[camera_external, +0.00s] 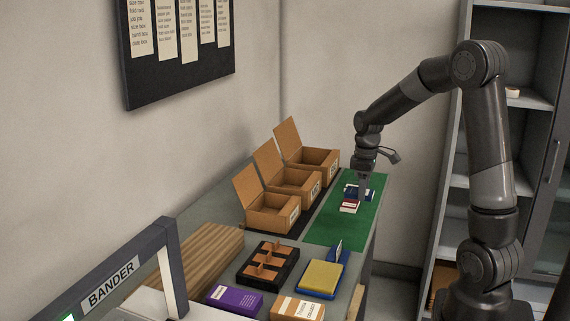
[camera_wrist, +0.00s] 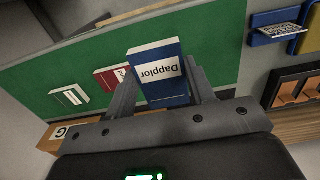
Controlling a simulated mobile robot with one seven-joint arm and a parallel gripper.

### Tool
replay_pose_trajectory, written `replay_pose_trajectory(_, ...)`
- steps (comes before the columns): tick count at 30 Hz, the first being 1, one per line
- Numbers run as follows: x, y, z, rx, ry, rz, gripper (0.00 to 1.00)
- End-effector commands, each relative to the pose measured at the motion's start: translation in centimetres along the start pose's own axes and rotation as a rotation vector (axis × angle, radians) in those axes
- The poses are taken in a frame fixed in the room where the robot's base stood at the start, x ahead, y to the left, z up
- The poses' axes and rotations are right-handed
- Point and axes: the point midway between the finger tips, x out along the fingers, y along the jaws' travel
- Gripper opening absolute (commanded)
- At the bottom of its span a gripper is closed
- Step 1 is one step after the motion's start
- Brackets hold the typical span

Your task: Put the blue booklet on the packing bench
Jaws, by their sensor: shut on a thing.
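In the external view my gripper (camera_external: 364,186) points down low over the green mat (camera_external: 325,229), with blue (camera_external: 351,190) showing beside the fingers. The mat lies on the grey bench (camera_external: 205,208). Whether the booklet touches the mat cannot be told.
A blue-and-yellow pad (camera_external: 320,277), a dark divided tray (camera_external: 268,262) and small boxes stand in front. The mat's near part is clear.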

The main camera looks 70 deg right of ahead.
Motion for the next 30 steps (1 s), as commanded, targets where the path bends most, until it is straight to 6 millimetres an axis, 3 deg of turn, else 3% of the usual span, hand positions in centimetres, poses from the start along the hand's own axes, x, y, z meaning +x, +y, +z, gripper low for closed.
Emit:
replay_pose_trajectory(6,3.1,-2.7,-4.5,-0.006,-0.002,-0.003,0.26)
replay_pose_trajectory(12,5.3,-4.5,-7.6,-0.004,-0.001,-0.001,0.26)
replay_pose_trajectory(19,6.4,-5.1,-8.6,0.000,-0.001,-0.001,0.26)
replay_pose_trajectory(26,9.5,-5.1,-8.5,-0.001,-0.002,-0.003,0.26)
replay_pose_trajectory(30,10.0,-5.0,-8.6,-0.001,0.001,0.000,0.26)
